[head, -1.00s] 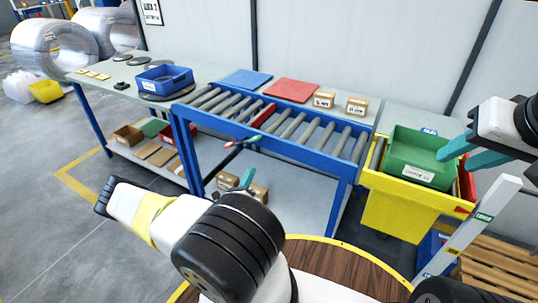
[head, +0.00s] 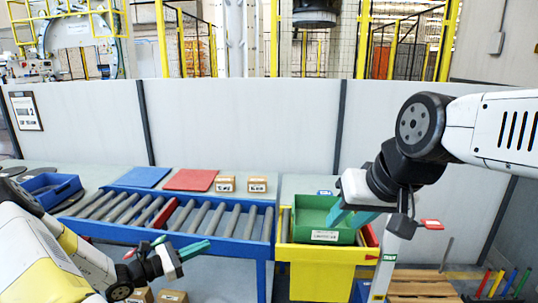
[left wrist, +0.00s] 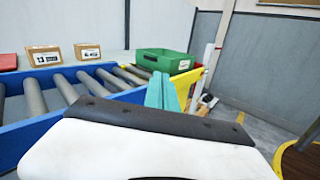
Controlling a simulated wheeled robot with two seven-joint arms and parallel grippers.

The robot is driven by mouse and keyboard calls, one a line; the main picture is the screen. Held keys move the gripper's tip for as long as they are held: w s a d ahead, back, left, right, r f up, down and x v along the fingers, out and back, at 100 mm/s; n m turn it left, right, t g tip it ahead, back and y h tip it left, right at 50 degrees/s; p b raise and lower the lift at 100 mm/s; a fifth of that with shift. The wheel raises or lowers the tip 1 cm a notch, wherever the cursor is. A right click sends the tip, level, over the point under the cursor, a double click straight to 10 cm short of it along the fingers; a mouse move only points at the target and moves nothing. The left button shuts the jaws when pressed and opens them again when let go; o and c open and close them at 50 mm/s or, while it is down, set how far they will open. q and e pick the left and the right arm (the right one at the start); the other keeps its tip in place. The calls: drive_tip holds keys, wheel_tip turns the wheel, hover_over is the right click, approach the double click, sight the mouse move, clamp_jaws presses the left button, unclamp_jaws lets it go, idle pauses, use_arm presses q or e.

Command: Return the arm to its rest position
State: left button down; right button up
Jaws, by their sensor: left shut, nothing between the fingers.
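My left gripper (head: 194,250) is in front of the blue roller conveyor at lower left in the head view. Its teal fingers are together and empty, and they also show in the left wrist view (left wrist: 163,92). My right gripper (head: 349,215) is at the right side of the green bin (head: 324,237). Its teal fingers look spread apart, with nothing visible between them. I cannot tell whether they touch the bin.
The blue-framed conveyor (head: 262,228) runs beside the yellow stand (head: 318,257) that holds the green bin. Two small cartons (head: 226,184) and a red mat (head: 190,180) lie behind the rollers. A blue bin (head: 48,190) sits at left. A pallet (head: 417,288) lies at lower right.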

use_arm(q)
drive_tip(key=s+d+r+m+g+y, duration=0.5)
drive_tip(key=s+d+r+m+g, duration=0.5)
drive_tip(key=r+m, duration=0.3)
drive_tip(key=s+a+r+m+t+y, duration=0.2)
drive_tip(key=s+r+m+t+y, duration=0.3)
drive_tip(key=s+r+m, duration=0.6)
wheel_tip(320, 180, up, 4)
drive_tip(key=s+y, duration=0.2)
drive_tip(key=shift+a+f+m+t+y, duration=0.2)
drive_tip(key=shift+a+m+t+y, duration=0.05)
drive_tip(key=shift+m+t+y, duration=0.05)
